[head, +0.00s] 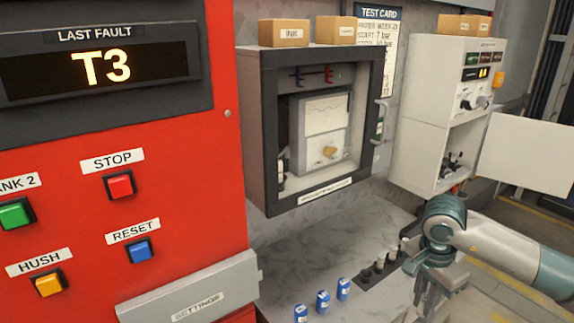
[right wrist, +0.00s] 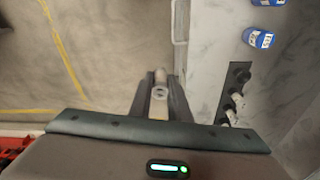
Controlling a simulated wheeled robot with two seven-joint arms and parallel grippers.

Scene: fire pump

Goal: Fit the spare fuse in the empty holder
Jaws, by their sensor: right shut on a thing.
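My right gripper (head: 432,300) is low at the right of the head view, beside the bench edge. In the right wrist view its fingers (right wrist: 160,98) are shut on a small pale cylinder, which looks like the spare fuse (right wrist: 160,78). The fuse is hidden or too small to make out in the head view. The open white cabinet (head: 418,118) at the right has a lower bay with several small dark fittings (head: 455,162). These may be fuse holders; I cannot tell which is empty. My left gripper is not in view.
A dark rack (head: 366,277) with several pale-topped pieces lies on the grey bench (head: 290,255), left of my right gripper. Blue canisters (head: 322,302) stand near it. The cabinet's white door (head: 527,150) hangs open to the right. A red panel (head: 180,215) fills the left.

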